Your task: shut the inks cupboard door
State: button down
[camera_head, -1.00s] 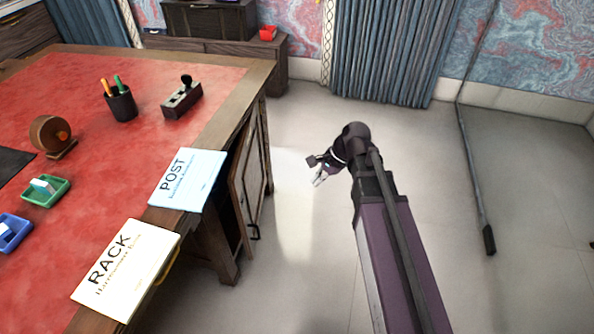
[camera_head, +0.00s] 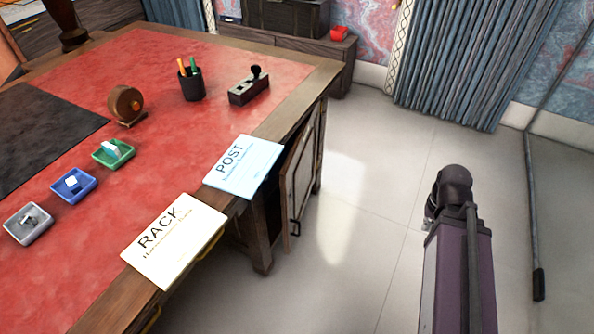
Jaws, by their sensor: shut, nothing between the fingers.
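The cupboard door (camera_head: 303,172) is in the desk's right side, a pale panel in a dark wooden frame. It stands ajar, its near edge swung out from the desk, with a dark gap behind it. A dark handle (camera_head: 296,228) is near its lower near corner. No label shows on the door, so I cannot tell by text that it is the inks cupboard. My arm is to the right of the door, over open floor and apart from it. My gripper's fingers do not show; the end of my arm hides them.
The desk (camera_head: 225,62) carries a POST card (camera_head: 243,166) and a RACK card (camera_head: 174,240) overhanging its edge, a pen cup (camera_head: 192,86), a stamp block (camera_head: 249,90) and small trays. Pale floor (camera_head: 365,190) lies clear between door and arm. A curtain (camera_head: 470,60) hangs behind.

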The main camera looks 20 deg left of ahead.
aim_at(298, 173)
jog(key=k, duration=1.35)
jog(key=u, duration=0.1)
jog(key=i, duration=0.95)
jog(key=z, duration=0.2)
